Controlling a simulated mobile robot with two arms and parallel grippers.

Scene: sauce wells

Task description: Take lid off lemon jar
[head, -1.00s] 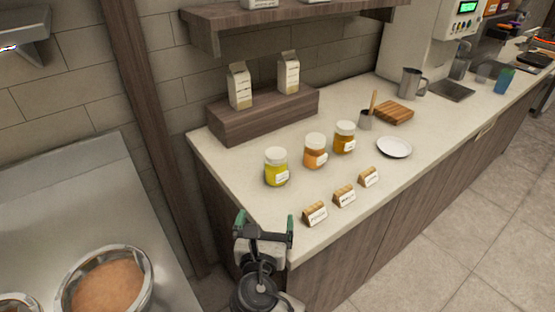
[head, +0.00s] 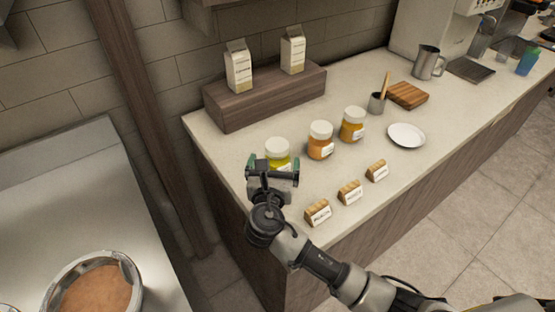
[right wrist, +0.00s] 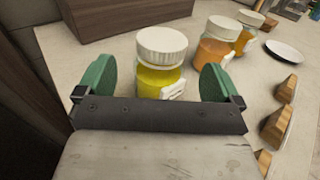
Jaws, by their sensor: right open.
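The lemon jar is taken to be the yellow jar (right wrist: 160,80) with a white lid (right wrist: 162,42); its label is not readable. In the head view the jar (head: 279,160) stands upright on the counter, its lower part hidden behind my right gripper (head: 272,165). In the right wrist view the gripper (right wrist: 160,82) is open, its green fingers on either side of the jar in the picture. The jar stands beyond the gripper, and I see no contact. The lid is on the jar. My left gripper is not in view.
Two orange jars (head: 320,140) (head: 352,125) stand to the right of the yellow one. Wooden label holders (head: 318,212) line the counter's front. A white plate (head: 406,135), a wooden block (head: 265,97) with two cartons and a metal cup (head: 377,103) stand further back.

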